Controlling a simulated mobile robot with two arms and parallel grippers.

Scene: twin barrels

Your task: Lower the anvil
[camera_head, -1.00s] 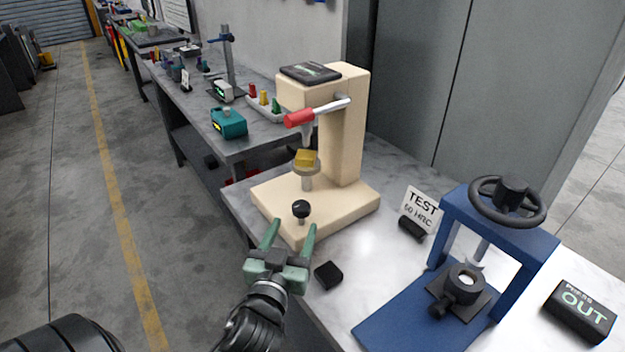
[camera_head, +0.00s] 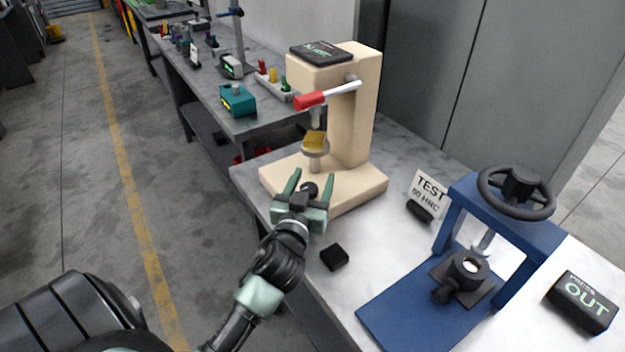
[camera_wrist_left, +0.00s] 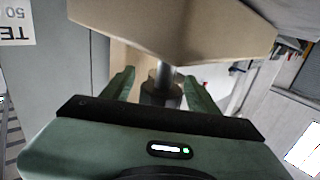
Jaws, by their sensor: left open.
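The beige hardness tester (camera_head: 353,120) stands on the near bench, with a red-tipped lever (camera_head: 311,100) at its head. Its round anvil (camera_head: 315,150) sits on a short post and bears a yellow block (camera_head: 316,139). A black knob (camera_head: 310,190) stands at the front of the tester's base (camera_head: 372,192). My left gripper (camera_head: 313,175) is open, its green fingers on either side of the knob. In the left wrist view the dark knob (camera_wrist_left: 160,90) shows between the fingers, with a gap to each side. My right gripper is not in view.
A small black block (camera_head: 334,257) lies on the bench near its front edge. A TEST sign (camera_head: 428,194) and a blue press (camera_head: 520,235) with a black handwheel stand to the right, beside a black OUT box (camera_head: 581,302). Another bench (camera_head: 262,124) with tools runs behind.

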